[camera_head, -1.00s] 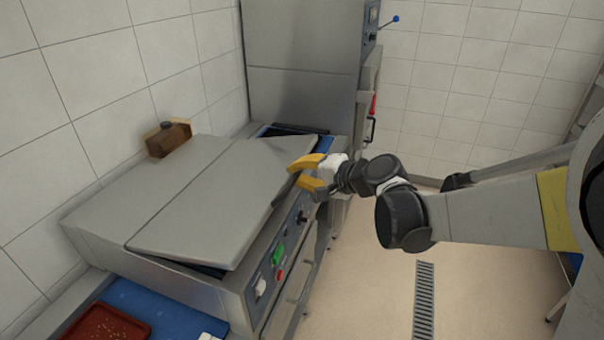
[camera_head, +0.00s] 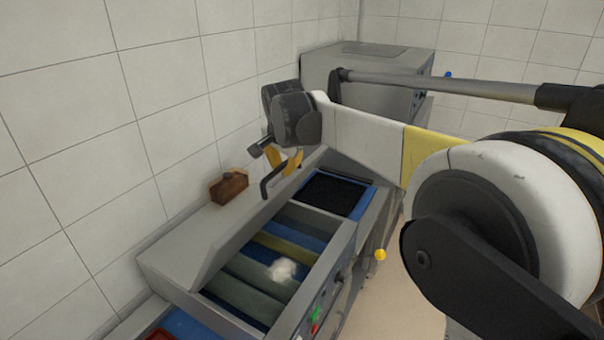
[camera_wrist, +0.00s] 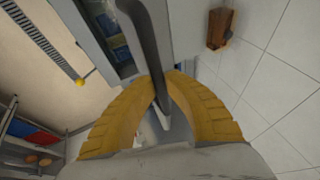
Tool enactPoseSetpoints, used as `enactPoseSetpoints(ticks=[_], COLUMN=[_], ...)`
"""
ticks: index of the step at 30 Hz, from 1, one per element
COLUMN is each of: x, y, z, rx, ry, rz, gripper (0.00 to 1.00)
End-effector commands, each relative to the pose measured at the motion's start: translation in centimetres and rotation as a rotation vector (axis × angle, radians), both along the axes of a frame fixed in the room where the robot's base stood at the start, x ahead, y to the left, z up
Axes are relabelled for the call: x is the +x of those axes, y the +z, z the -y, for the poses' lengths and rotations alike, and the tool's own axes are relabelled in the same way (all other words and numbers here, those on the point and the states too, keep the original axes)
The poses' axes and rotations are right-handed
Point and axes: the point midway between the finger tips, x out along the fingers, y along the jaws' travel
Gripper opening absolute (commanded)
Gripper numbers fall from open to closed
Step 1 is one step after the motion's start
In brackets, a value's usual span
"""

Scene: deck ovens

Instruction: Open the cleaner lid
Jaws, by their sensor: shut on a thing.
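The grey cleaner lid (camera_head: 232,243) stands raised and tilted back over the long cleaner (camera_head: 338,238). The cleaner's inside is exposed, with blue, green and yellowish rollers (camera_head: 245,285). My gripper (camera_head: 283,160) is at the lid's upper edge, towards its far end. Its yellow fingers are shut on the lid's dark handle bar (camera_head: 267,188). In the wrist view the fingers (camera_wrist: 166,82) close around the handle bar (camera_wrist: 150,42), and part of the grip is hidden behind them.
A white fluffy lump (camera_head: 283,270) lies on the rollers. A brown wooden box (camera_head: 229,186) sits behind the lid near the tiled wall, and shows in the wrist view (camera_wrist: 220,28). A grey oven (camera_head: 365,75) stands beyond. Open floor lies to the right.

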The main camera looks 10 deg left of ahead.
Motion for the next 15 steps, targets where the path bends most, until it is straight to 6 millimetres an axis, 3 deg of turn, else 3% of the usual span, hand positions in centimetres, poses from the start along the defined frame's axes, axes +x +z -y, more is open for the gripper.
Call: enactPoseSetpoints(ticks=[6,15], x=[0.8,1.1], y=[1.1,1.3], z=[-2.4,-3.3], rx=[0.005,0.006], ry=[0.000,0.000], rz=[0.000,-0.001], gripper=[0.00,0.00])
